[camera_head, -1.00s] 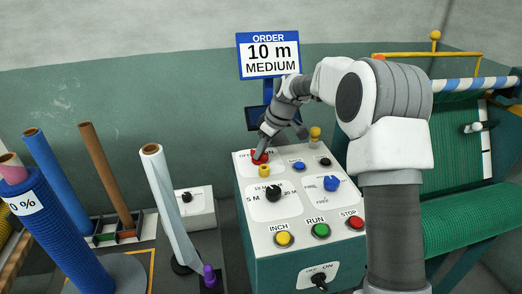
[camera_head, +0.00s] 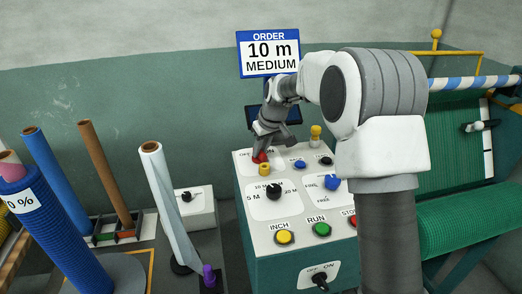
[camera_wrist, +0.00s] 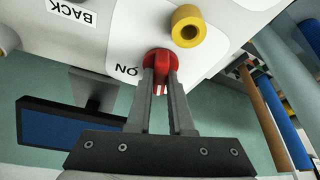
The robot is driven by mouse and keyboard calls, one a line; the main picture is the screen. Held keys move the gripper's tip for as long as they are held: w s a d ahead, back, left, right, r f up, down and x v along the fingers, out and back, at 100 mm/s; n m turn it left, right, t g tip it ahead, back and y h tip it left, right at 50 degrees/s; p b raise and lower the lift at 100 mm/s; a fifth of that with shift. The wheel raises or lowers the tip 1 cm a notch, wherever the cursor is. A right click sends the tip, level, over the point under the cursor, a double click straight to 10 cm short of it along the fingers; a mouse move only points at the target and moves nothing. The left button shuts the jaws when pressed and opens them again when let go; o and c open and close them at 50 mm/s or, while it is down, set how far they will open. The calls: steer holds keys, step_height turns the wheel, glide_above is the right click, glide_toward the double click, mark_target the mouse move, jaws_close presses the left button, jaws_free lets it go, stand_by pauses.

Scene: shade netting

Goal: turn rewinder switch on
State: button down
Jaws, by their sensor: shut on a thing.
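The rewinder switch is a red rotary knob (camera_head: 257,158) on a white label at the back left of the control box's sloped top. My gripper (camera_head: 264,147) is shut on the knob from above. The fingers hide part of the knob, so I cannot tell its exact angle.
A yellow post (camera_head: 264,169) stands close in front of the knob. The control box (camera_head: 247,212) also has a black dial (camera_head: 274,192), a blue selector (camera_head: 332,183) and INCH, RUN and STOP buttons. An order sign (camera_head: 268,53) stands behind; rolls stand at left.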

steer(key=m, duration=0.2)
steer(key=m+h, duration=0.1)
steer(key=shift+a+m, duration=0.2)
steer(key=shift+m, duration=0.2)
steer(key=m+h+p, duration=0.1)
steer(key=m, duration=0.2)
steer(key=shift+t+h, duration=0.3)
steer(key=shift+h, duration=0.1)
steer(key=m+h, duration=0.1)
steer(key=m, duration=0.2)
steer(key=m+h+p, duration=0.1)
steer(key=m, duration=0.2)
steer(key=shift+a+g, duration=0.1)
steer(key=shift+g, duration=0.3)
steer(key=c, duration=0.8)
jaws_free()
